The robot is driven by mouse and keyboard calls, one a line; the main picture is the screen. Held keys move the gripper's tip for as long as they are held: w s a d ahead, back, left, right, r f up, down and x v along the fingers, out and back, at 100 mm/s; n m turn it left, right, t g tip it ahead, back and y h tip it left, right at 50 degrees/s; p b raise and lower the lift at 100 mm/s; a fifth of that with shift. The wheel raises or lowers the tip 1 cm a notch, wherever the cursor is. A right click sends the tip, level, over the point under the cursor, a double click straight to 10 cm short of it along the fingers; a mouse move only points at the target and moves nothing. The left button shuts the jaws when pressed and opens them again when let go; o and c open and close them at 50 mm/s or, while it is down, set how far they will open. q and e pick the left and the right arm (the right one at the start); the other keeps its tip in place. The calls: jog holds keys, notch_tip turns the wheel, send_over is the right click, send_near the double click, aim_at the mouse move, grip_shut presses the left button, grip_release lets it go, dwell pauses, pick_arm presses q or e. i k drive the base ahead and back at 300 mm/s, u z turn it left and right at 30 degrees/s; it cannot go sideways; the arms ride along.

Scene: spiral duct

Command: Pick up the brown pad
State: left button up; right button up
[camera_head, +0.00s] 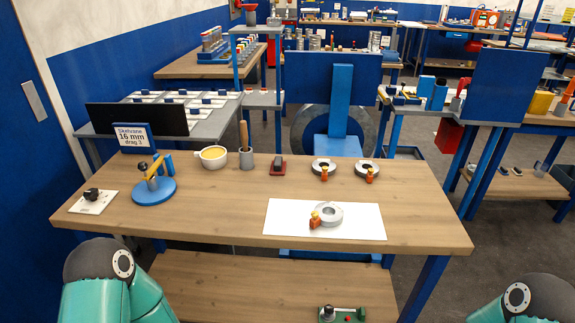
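I cannot pick out a thing that is clearly a brown pad. A small dark block (279,163) sits on a red base at the back middle of the wooden table (225,215); it is too small to tell its exact colour. A black piece (91,194) lies on a white plate (95,205) at the table's left end. Neither gripper is in view. Only teal links of my arms show at the bottom left and bottom right corners.
A blue stand (153,190), a cup of yellow stuff (213,157) and a grey holder (246,160) stand at the back left. Grey rings (324,167) lie at the back right; another ring (329,213) lies on a white sheet (362,222).

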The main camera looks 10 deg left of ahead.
aim_at(278, 167)
jog(key=z, duration=0.4)
jog(key=i, duration=0.95)
jog(key=u, duration=0.45)
